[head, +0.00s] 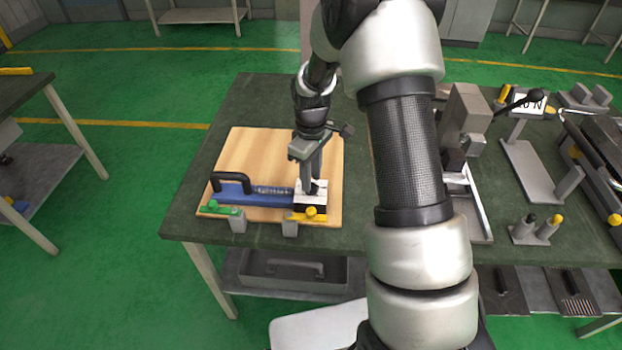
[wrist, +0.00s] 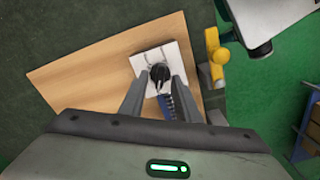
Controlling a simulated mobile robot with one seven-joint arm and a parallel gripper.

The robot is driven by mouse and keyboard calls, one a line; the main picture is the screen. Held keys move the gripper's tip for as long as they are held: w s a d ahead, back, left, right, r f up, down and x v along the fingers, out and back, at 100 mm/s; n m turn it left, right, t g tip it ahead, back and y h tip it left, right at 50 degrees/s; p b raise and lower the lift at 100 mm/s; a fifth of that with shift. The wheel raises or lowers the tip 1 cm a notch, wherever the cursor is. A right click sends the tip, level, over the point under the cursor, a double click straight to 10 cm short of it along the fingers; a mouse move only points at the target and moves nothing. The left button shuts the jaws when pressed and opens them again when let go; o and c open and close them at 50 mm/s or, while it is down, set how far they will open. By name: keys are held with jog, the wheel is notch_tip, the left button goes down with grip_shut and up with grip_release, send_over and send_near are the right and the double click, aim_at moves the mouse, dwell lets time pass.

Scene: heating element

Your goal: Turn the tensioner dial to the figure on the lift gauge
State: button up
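The tensioner dial is a black knob (wrist: 160,73) on a white plate (wrist: 142,64) in the wrist view. In the head view the white-topped block (head: 321,184) sits at the right end of a blue tool with a black handle (head: 232,181). My gripper (wrist: 161,78) points down over the dial, one finger on each side of it. The fingers are apart, and I cannot tell whether they touch the knob. A white card (head: 527,103) with dark figures, perhaps the lift gauge, stands at the back right. Its figure is partly hidden by a black-knobbed lever and not clearly readable.
The tool lies on a wooden board (head: 258,145) on the green bench (head: 262,95). Green (head: 221,211) and yellow (head: 309,214) clamps hold the board's front edge. A grey press-like fixture (head: 466,120) stands right of my arm. The bench left of the board is mostly clear.

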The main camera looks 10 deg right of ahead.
jog(key=shift+f, duration=0.6)
grip_shut()
jog(key=shift+m, duration=0.3)
grip_release()
